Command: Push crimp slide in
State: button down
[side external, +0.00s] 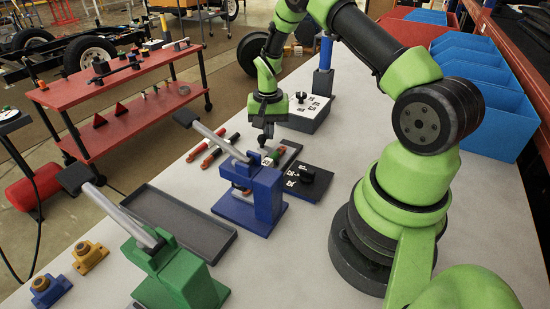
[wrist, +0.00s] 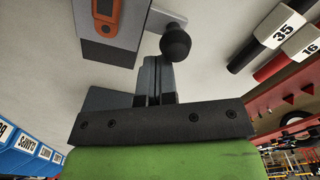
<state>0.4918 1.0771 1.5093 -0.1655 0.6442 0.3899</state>
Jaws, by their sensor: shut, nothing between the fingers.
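My gripper (side external: 265,140) points down just above the knob. In the wrist view the fingers (wrist: 155,75) are together and empty, close beside the knob. I cannot tell whether they touch it.
A green lever press (side external: 170,262) and a long grey tray (side external: 205,240) stand at the front left. A dark plate with labels (side external: 313,188) lies right of the slide. Blue bins (side external: 500,90) line the back right.

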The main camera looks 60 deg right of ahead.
aim_at(261, 136)
jog(key=shift+a, duration=1.95)
jog(key=shift+d, duration=0.1)
jog(key=shift+d+r, duration=0.35)
jog(key=shift+r, duration=0.2)
jog(key=shift+d+r, duration=0.35)
jog(key=shift+r, duration=2.65)
